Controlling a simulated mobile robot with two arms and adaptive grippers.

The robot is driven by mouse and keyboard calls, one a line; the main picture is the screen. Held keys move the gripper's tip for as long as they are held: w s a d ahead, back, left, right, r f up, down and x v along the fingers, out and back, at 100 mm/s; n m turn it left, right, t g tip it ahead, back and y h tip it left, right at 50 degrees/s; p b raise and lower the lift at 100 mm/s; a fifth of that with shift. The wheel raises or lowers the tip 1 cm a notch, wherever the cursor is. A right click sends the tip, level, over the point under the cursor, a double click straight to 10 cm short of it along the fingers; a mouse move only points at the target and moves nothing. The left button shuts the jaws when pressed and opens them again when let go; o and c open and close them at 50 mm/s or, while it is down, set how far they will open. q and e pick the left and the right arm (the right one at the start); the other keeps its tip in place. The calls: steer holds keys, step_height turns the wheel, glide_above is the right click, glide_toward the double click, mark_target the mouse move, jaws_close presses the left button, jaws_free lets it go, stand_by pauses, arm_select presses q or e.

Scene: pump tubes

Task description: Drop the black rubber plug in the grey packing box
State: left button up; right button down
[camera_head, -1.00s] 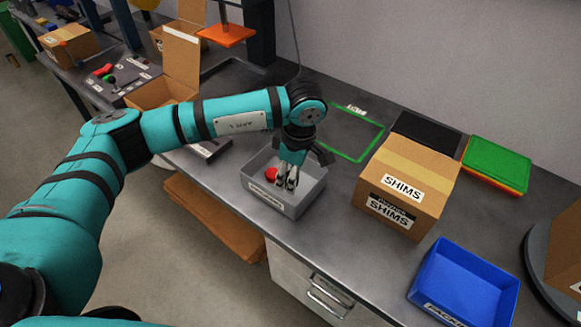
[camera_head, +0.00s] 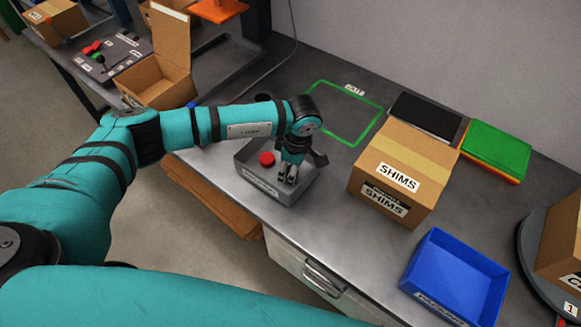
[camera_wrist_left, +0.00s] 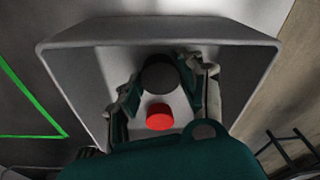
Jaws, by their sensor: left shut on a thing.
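The grey packing box (camera_head: 245,184) stands open on the bench below my left gripper. My left gripper (camera_head: 288,176) points down into it, its fingertips inside the walls. In the left wrist view the black rubber plug (camera_wrist_left: 160,74) shows as a dark round piece between the two fingers (camera_wrist_left: 163,88), which are shut on it. Whether the plug touches the box floor I cannot tell. In the head view the fingers hide the plug. A red round piece (camera_head: 267,159) lies in the box beside the fingers; it also shows in the left wrist view (camera_wrist_left: 160,117). My right gripper is out of view.
A cardboard box marked SHIMS (camera_head: 400,180) stands right of the grey box. A blue bin (camera_head: 455,275) is at the front right. A green outline (camera_head: 350,137) marks bare bench behind. An open cardboard box (camera_head: 160,75) stands to the left.

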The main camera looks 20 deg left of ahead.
arm_select(q)
steer(key=shift+f+b, duration=0.25)
steer(key=shift+b, duration=0.05)
steer(key=o, duration=0.7)
steer(key=shift+c, duration=0.2)
steer(key=o, duration=0.4)
steer(key=shift+c, duration=0.2)
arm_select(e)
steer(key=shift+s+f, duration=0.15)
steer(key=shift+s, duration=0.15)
arm_select(q)
steer(key=shift+r, duration=0.15)
